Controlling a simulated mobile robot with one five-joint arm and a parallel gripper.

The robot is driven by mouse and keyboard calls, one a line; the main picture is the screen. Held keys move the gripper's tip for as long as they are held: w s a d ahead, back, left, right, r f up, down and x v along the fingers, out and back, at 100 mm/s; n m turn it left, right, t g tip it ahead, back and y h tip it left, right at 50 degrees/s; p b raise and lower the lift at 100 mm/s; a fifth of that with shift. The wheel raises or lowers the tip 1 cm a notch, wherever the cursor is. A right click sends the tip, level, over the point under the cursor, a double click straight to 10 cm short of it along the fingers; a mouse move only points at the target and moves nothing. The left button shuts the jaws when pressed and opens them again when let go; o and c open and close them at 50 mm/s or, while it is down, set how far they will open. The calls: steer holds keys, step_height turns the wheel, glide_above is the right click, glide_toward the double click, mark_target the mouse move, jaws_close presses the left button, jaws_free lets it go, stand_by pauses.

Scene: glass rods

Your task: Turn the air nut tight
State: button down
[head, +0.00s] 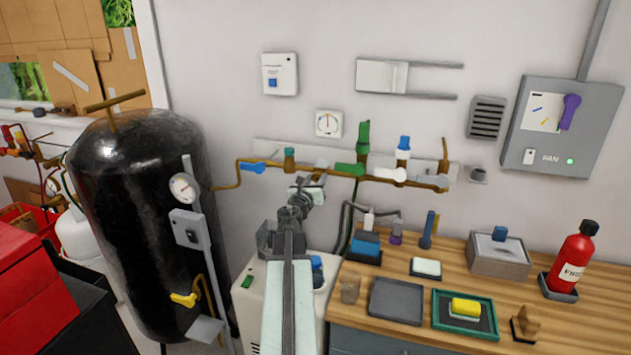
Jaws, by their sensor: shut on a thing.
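My gripper (308,192) is at the end of my arm, in the middle of the head view, just below the brown pipe (262,167) on the back wall. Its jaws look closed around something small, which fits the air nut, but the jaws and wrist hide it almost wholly. I cannot make out the nut's shape or how far it is turned. The pipe carries a blue lever (252,167) at left, a green valve (350,169) right of my gripper and a white valve (390,174) farther right.
A black tank (130,200) with a gauge (184,188) stands at left. A pale cabinet (250,310) is below my arm. The wooden bench (390,275) at right holds trays, small tools and a red extinguisher (573,258). A grey fan panel (590,130) hangs at upper right.

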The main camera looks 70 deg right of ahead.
steer(key=shift+m, duration=0.3)
steer(key=m, duration=0.5)
steer(key=shift+m, duration=0.3)
steer(key=m, duration=0.5)
steer(key=shift+m, duration=0.3)
steer(key=c, duration=0.9)
jaws_free()
